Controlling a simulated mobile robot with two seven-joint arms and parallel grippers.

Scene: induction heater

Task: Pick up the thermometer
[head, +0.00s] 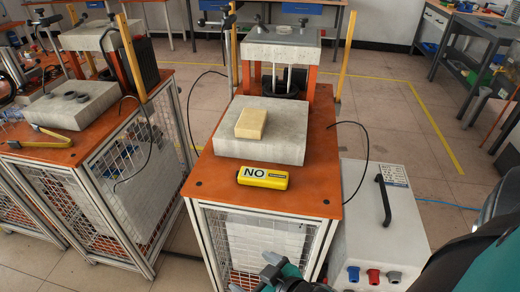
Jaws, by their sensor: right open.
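No thing here is plainly a thermometer. A yellow and black device with a "NO" label (263,178) lies on the front part of the middle orange-topped bench (310,195); I cannot tell whether it is the thermometer. A pale yellow block (251,123) lies on the grey slab (283,145) behind it. My right gripper (276,270), dark with teal parts, shows partly at the bottom edge, in front of the bench and apart from the device. It is open, and I see nothing held in it. My left gripper is not in view.
A press frame with a grey top block (282,50) stands at the back of the bench. A grey case with a black handle (372,230) stands close on the right. A second bench (98,145) with yellow-handled tongs (40,138) is on the left.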

